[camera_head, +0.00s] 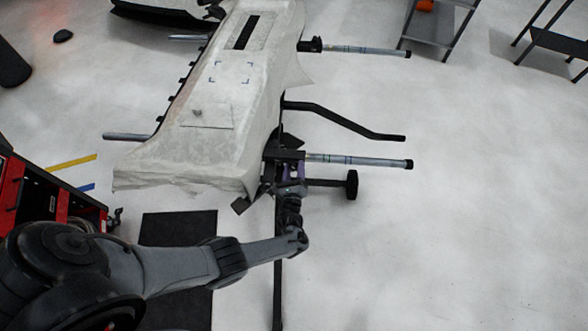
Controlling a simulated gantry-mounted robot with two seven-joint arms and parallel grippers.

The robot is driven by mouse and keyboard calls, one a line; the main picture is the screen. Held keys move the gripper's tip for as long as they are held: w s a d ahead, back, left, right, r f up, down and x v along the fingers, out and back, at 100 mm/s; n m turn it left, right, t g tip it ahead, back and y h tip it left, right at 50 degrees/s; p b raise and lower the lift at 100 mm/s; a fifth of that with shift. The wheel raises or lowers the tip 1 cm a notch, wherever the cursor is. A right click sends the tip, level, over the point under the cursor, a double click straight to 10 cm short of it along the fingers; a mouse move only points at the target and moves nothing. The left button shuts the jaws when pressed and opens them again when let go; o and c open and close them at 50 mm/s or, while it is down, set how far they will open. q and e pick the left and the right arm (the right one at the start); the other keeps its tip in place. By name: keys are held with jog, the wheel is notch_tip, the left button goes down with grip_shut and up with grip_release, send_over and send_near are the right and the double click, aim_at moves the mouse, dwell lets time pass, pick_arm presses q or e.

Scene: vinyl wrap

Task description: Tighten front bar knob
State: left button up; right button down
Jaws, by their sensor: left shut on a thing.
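The front bar (360,160) is a grey tube with a black end cap. It sticks out to the right from a dark clamp at the near end of the stand. My left gripper (291,188) is at this clamp, just below the bar's inner end, shut on what seems to be the front bar knob. The knob itself is too small and covered to make out. A purple part shows beside the fingers. My right gripper is not in view.
A large white wrapped panel (205,145) lies on the stand. A black foot (351,185) and a bent black bar (345,122) stick out to the right. A red tool cart (35,195) is at left, a grey shelf (436,28) at upper right. Floor at right is clear.

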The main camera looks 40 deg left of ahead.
pick_arm(q)
jog(key=m, duration=0.3)
jog(key=shift+m, duration=2.3)
jog(key=o, duration=0.7)
jog(key=shift+c, duration=0.2)
jog(key=o, duration=0.4)
jog(key=shift+w, duration=0.15)
jog(key=shift+d+r, duration=0.1)
jog(key=shift+d, duration=0.05)
